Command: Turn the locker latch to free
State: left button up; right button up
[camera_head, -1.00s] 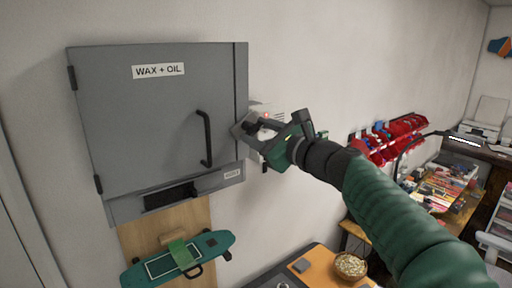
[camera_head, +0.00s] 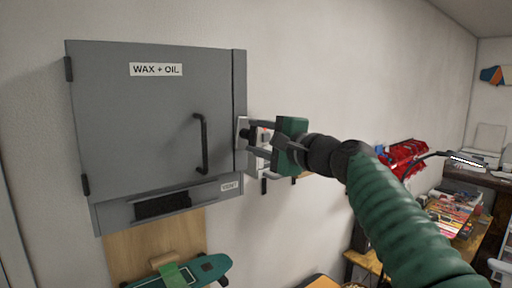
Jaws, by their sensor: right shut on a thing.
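The grey locker (camera_head: 140,110) hangs on the wall at the left, its door shut, with a "WAX + OIL" label and a black bar handle (camera_head: 202,143). The latch (camera_head: 245,133) is at the locker's right edge, a dark knob by a pale plate. My right gripper (camera_head: 254,133) reaches it from the right and is shut on it. The fingers partly hide the latch, so its exact angle is hard to tell. My left gripper is out of view.
A teal skateboard (camera_head: 205,270) is below the locker against a wooden panel (camera_head: 135,246). A white box with hooks is on the wall behind my gripper. The wall above my arm is clear.

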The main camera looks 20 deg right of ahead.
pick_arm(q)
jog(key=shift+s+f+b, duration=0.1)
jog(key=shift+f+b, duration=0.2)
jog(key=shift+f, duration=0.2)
pick_arm(e)
jog(key=shift+a+f+n, duration=0.15)
jog(key=shift+f+n, duration=0.2)
jog(key=shift+n, duration=0.35)
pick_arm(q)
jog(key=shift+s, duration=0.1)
pick_arm(e)
jog(key=shift+f, duration=0.1)
jog(key=o, duration=1.1)
jog(key=shift+s, duration=0.1)
jog(key=shift+c, duration=0.2)
jog(key=shift+o, duration=1.3)
jog(key=shift+s, duration=0.15)
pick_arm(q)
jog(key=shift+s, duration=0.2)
pick_arm(e)
jog(key=shift+o, duration=0.3)
jog(key=shift+s+r, duration=0.1)
jog(key=shift+r, duration=0.25)
